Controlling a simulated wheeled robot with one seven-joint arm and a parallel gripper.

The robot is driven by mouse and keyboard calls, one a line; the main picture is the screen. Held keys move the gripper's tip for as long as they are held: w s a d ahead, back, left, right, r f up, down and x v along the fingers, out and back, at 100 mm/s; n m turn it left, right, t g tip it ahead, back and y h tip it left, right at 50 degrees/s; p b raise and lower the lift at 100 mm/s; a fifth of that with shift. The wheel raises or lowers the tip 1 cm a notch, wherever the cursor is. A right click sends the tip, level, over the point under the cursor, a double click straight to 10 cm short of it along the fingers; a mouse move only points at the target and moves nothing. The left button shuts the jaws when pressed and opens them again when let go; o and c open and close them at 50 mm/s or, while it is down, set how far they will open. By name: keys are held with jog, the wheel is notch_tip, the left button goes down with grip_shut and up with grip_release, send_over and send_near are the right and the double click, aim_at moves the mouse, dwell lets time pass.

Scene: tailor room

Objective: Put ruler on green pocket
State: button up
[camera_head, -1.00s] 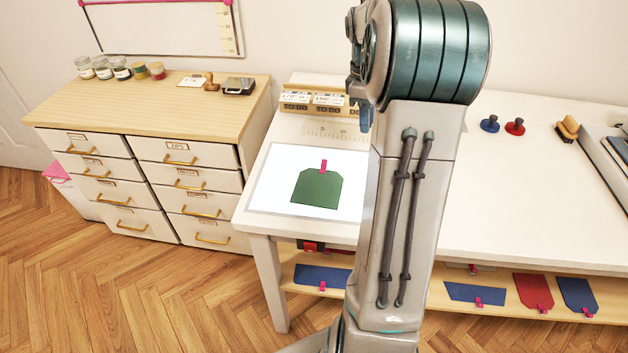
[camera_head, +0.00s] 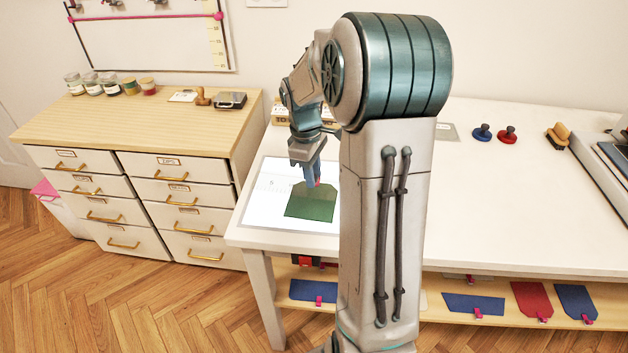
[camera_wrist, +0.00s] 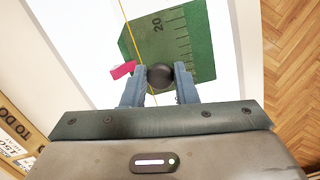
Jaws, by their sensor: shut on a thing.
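The green pocket (camera_head: 311,206) lies flat on a white sheet (camera_head: 262,215) at the table's left end. It also shows in the wrist view (camera_wrist: 203,62), with a pink tab (camera_wrist: 122,70) at its edge. My gripper (camera_head: 312,182) points down over the pocket. In the wrist view my gripper (camera_wrist: 160,78) is shut on the dark round knob of the clear ruler (camera_wrist: 168,40). I cannot tell whether the ruler touches the pocket.
TO DO boxes (camera_wrist: 14,130) stand behind the sheet. Red (camera_head: 507,134) and blue (camera_head: 482,132) knobbed stamps and a brush (camera_head: 558,136) are farther right. A drawer cabinet (camera_head: 130,190) stands left. The table's middle right is clear.

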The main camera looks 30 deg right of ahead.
jog(key=shift+f, duration=1.5)
jog(key=shift+f, duration=0.3)
jog(key=o, duration=1)
jog(key=shift+r, duration=0.1)
